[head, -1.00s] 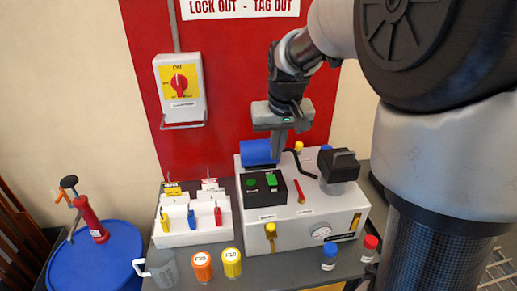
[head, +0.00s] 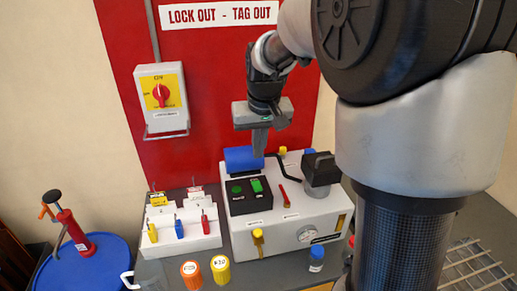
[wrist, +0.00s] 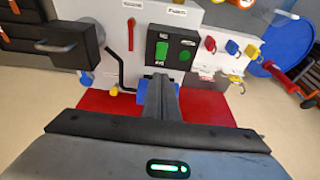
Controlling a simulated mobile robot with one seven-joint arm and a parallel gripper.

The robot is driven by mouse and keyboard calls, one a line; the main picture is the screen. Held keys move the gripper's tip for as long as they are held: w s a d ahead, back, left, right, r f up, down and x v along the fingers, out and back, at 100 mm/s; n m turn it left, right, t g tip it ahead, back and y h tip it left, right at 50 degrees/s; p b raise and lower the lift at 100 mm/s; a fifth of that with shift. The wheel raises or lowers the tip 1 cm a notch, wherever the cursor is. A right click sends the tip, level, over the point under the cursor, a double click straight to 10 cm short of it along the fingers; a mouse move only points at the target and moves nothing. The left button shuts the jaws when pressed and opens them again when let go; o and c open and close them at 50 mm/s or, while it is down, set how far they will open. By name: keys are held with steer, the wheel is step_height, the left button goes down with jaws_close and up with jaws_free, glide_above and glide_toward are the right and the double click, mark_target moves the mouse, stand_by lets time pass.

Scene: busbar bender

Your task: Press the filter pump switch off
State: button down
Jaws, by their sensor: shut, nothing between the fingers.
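The pump switch box (head: 249,198) is a black block on top of the white machine (head: 290,236). It carries a raised green rocker (head: 257,185) and a round green button or lamp (head: 237,189). In the wrist view the switch box (wrist: 172,36) is just beyond my fingertips, with the rocker (wrist: 161,51) and lamp (wrist: 184,56) in plain view. My fingers (wrist: 160,82) touch nothing that I can make out.
A red lever (head: 284,196), a black bent pipe and a black-topped cylinder (head: 321,170) stand right of the switch. A padlock rack (head: 181,234) stands at the left. A red rotary isolator (head: 161,94) hangs on the wall. Bottles line the front.

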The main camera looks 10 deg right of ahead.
steer(key=w+p+v, duration=0.1)
steer(key=w+v, duration=0.1)
steer(key=v, duration=1)
steer(key=shift+r, duration=0.7)
steer(key=shift+w, duration=0.1)
steer(key=s+f+t, duration=0.1)
steer(key=s+f, duration=0.1)
steer(key=s, duration=0.9)
steer(key=s+f+t, duration=0.1)
steer(key=s+f, duration=0.2)
steer(key=s, duration=0.9)
steer(key=shift+s+a, duration=0.15)
steer(key=shift+s, duration=0.05)
steer(key=shift+f, duration=0.1)
